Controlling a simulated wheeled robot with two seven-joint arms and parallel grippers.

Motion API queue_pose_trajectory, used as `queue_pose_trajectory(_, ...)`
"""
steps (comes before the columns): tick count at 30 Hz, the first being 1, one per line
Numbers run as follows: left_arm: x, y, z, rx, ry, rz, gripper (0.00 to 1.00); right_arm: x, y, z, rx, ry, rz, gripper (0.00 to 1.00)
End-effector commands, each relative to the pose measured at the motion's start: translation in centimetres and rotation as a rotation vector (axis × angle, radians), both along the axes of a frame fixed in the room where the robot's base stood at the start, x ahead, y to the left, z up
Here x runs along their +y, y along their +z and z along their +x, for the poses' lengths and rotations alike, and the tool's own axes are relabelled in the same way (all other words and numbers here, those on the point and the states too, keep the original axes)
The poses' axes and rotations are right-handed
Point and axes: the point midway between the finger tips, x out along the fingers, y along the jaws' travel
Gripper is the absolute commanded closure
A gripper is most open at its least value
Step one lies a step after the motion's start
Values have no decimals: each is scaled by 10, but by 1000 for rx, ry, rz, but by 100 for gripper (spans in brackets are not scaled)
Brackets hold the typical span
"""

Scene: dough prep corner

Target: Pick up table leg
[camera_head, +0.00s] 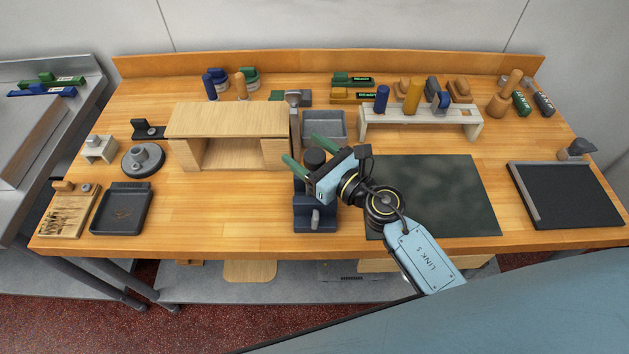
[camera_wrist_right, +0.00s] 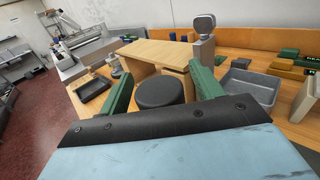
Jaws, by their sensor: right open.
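No part is plainly marked as a table leg. A light wooden bench-like piece (camera_head: 228,120) with a flat top and block supports stands left of centre; it also shows in the right wrist view (camera_wrist_right: 155,53). My right gripper (camera_head: 303,160) has green fingers spread apart, with nothing held between them. A dark device (camera_head: 316,215) with a round black top stands at the gripper. In the right wrist view the black round top (camera_wrist_right: 160,92) appears between the fingers, below their tips; I cannot tell whether they touch it. My left gripper is not in view.
A pale rack (camera_head: 420,122) with blue and yellow handles stands behind right. A grey tray (camera_head: 325,127) lies beside the wooden piece. A dark mat (camera_head: 440,195) lies under my right arm. A black tray (camera_head: 122,208) is at front left. The front left-centre worktop is clear.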

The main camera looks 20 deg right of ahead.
Motion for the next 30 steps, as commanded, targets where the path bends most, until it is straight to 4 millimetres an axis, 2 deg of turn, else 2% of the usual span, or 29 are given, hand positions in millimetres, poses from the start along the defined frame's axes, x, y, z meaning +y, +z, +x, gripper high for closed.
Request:
queue_pose_trajectory(5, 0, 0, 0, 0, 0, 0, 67, 0, 0, 0, 0, 0, 0, 35)
queue_pose_trajectory(20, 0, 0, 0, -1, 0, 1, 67, 0, 0, 0, 0, 0, 1, 99)
queue_pose_trajectory(30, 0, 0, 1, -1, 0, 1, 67, 0, 1, 0, -3, 0, 1, 100)
